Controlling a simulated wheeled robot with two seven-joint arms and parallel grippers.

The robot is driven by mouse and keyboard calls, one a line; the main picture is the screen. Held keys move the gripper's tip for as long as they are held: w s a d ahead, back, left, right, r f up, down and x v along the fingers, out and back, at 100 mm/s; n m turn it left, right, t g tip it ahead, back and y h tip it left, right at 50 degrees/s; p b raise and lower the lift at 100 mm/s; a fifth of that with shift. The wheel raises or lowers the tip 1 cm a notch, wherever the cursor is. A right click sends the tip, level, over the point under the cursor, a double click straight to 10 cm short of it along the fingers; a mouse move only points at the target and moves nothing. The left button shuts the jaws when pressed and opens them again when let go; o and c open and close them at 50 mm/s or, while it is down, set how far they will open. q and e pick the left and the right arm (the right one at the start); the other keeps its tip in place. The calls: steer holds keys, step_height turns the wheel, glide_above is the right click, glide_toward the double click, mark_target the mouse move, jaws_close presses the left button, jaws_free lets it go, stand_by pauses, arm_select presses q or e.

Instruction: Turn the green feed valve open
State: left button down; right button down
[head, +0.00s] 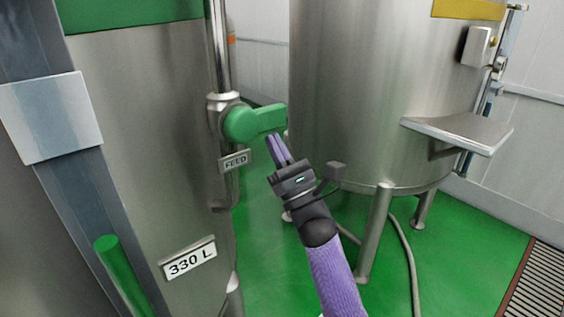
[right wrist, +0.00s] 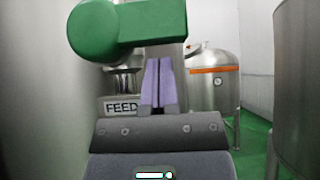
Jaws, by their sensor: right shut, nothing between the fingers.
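The green feed valve (head: 256,122) sits on a vertical steel pipe beside the left tank, with its handle pointing right. A FEED label (head: 235,161) hangs just below it. My right gripper (head: 274,138) is shut and empty, with its purple fingertips just below the valve handle. In the right wrist view the valve (right wrist: 125,27) fills the upper middle, and the shut fingers (right wrist: 157,62) stand below the handle. I cannot tell whether the fingertips touch it. My left gripper is not in view.
A hose (head: 408,255) runs over the green floor. A floor grate (head: 540,285) lies at lower right.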

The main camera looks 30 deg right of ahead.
steer(key=shift+r+h, duration=0.3)
steer(key=shift+r, duration=0.05)
steer(key=shift+d+r+n+y+b, duration=0.15)
steer(key=shift+n+y+b, duration=0.25)
steer(key=shift+n+y, duration=0.55)
